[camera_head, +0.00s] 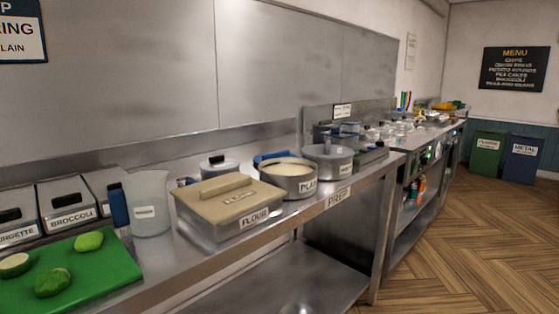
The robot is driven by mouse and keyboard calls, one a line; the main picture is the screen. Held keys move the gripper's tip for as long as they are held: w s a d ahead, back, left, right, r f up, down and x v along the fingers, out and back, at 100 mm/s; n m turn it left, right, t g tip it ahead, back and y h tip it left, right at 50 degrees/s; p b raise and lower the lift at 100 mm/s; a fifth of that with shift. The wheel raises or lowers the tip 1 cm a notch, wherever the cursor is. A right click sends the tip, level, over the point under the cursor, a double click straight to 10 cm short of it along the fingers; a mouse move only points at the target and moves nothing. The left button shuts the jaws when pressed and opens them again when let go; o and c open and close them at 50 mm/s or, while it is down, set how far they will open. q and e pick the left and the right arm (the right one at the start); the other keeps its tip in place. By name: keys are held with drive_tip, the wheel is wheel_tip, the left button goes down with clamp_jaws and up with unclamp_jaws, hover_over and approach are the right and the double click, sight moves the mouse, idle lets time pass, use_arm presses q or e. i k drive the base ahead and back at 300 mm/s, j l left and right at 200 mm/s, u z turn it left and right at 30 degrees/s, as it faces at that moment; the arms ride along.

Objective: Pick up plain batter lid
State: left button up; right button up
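A round metal tub (301,186) with a label reading "PLAI..." stands on the steel counter, right of the flour box. It is open and filled with pale batter (287,167). A blue curved rim (272,156) shows behind it, partly hidden; I cannot tell whether it is a lid. A second round metal tub (332,168) just right of it has a grey lid (328,151) on top; its label is too small to read. Another grey lidded container (219,169) is partly hidden behind the flour box. Neither gripper is in view.
A flour box (226,221) with a tan lid sits near the counter's front edge. A clear jug (147,204), a broccoli bin (68,206) and a green board (88,268) with green vegetables are left. A wooden floor (450,255) is open at right.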

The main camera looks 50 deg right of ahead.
sight(257, 160)
drive_tip(key=z, duration=1.45)
